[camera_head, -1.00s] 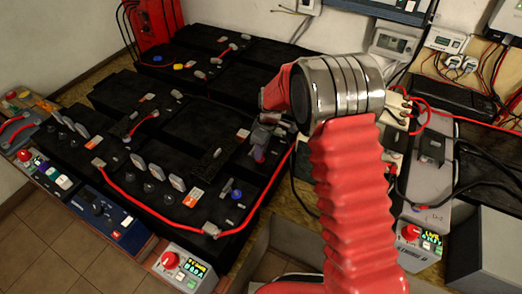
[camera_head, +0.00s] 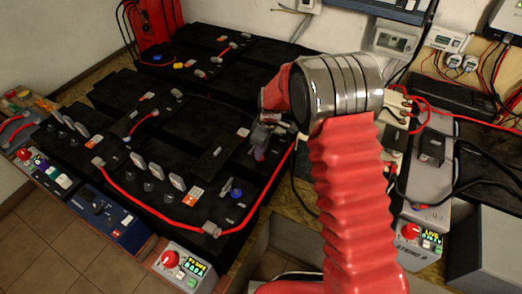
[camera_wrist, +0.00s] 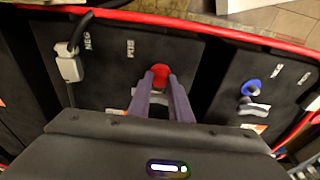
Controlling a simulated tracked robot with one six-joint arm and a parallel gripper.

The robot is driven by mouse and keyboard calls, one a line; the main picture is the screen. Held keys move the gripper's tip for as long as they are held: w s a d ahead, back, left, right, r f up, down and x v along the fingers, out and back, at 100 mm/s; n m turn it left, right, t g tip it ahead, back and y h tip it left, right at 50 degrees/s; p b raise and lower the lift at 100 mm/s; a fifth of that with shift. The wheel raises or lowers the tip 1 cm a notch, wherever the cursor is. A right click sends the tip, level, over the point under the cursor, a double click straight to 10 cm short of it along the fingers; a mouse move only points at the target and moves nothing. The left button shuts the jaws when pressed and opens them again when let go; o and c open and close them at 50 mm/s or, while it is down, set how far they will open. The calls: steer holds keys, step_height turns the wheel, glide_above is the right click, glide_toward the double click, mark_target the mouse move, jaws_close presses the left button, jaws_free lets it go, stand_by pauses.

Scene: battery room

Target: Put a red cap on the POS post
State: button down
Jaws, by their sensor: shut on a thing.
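My gripper (camera_wrist: 160,88) is shut on a red cap (camera_wrist: 160,71), which sits between its fingertips in the wrist view. The POS label (camera_wrist: 130,48) is printed on the black battery top (camera_wrist: 185,50), just left of the cap. The POS post is not visible; it may be hidden under the cap or fingers. I cannot tell whether the cap touches a post.
A grey clamp with a black cable (camera_wrist: 69,62) is on the NEG side of this battery. A neighbouring battery at right carries a blue cap (camera_wrist: 250,88). A red cable (camera_wrist: 215,29) crosses beyond. Upright grey tabs (camera_head: 157,173) stand among the batteries in the head view.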

steer(key=c, duration=1.5)
jaws_free()
steer(key=shift+c, duration=0.2)
steer(key=shift+o, duration=0.3)
steer(key=o, duration=0.4)
steer(key=shift+c, duration=0.2)
steer(key=shift+r, duration=0.2)
steer(key=shift+r, duration=3.8)
